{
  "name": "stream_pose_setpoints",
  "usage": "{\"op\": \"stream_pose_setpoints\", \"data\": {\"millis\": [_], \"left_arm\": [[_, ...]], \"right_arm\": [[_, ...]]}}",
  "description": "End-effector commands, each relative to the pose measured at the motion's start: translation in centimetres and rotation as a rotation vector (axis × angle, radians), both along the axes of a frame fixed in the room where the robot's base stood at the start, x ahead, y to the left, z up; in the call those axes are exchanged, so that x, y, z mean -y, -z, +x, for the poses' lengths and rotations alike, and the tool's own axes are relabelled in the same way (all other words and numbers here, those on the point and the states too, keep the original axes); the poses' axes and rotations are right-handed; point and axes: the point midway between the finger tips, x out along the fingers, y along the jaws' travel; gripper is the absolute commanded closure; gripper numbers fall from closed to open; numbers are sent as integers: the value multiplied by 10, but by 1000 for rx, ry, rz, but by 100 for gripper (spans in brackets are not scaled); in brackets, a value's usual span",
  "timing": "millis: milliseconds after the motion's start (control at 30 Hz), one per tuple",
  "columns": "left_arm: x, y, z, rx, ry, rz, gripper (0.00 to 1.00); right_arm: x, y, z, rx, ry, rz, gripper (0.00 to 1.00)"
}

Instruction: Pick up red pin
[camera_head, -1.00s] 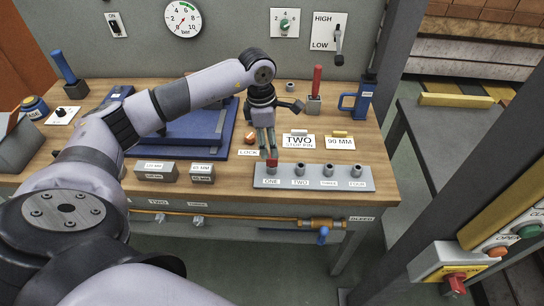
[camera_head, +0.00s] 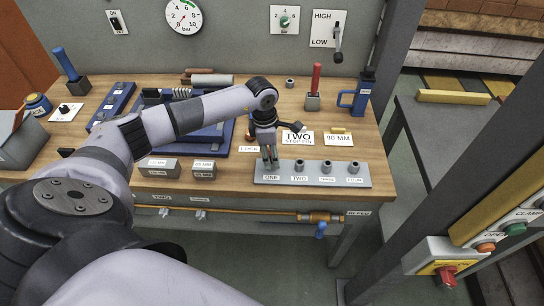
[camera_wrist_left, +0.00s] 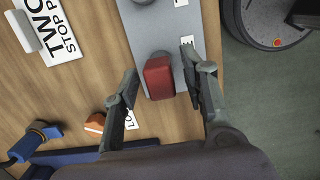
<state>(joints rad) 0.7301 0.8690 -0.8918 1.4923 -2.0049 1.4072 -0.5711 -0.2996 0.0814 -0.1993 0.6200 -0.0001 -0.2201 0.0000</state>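The red pin (camera_wrist_left: 158,78) is a red block-shaped piece in the left wrist view, at the grey rail with numbered sockets (camera_wrist_left: 158,25). In the head view it is mostly hidden behind my fingers at the socket labelled ONE. My left gripper (camera_head: 269,160) points down over that end of the rail. In the left wrist view its fingers (camera_wrist_left: 160,88) stand apart, one on each side of the red pin. My right gripper is not in view.
Sockets two to four (camera_head: 327,167) line the rail to the right. A red-handled tool in a block (camera_head: 315,80) and a blue bottle-like device (camera_head: 360,95) stand behind. A TWO STOP PIN card (camera_head: 298,138) and an orange piece (camera_wrist_left: 95,123) lie nearby. Blue plates lie left.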

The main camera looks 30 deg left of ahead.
Motion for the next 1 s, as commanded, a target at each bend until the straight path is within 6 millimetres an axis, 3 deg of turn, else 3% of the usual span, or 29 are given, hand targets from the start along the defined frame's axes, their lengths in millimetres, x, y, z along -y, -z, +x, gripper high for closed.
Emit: {"op": "stream_pose_setpoints", "data": {"millis": [567,1000], "left_arm": [[0,-1,0,0,-1,0,100],[0,-5,1,2,-1,-1,100]], "right_arm": [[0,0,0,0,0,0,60],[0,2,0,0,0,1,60]]}}
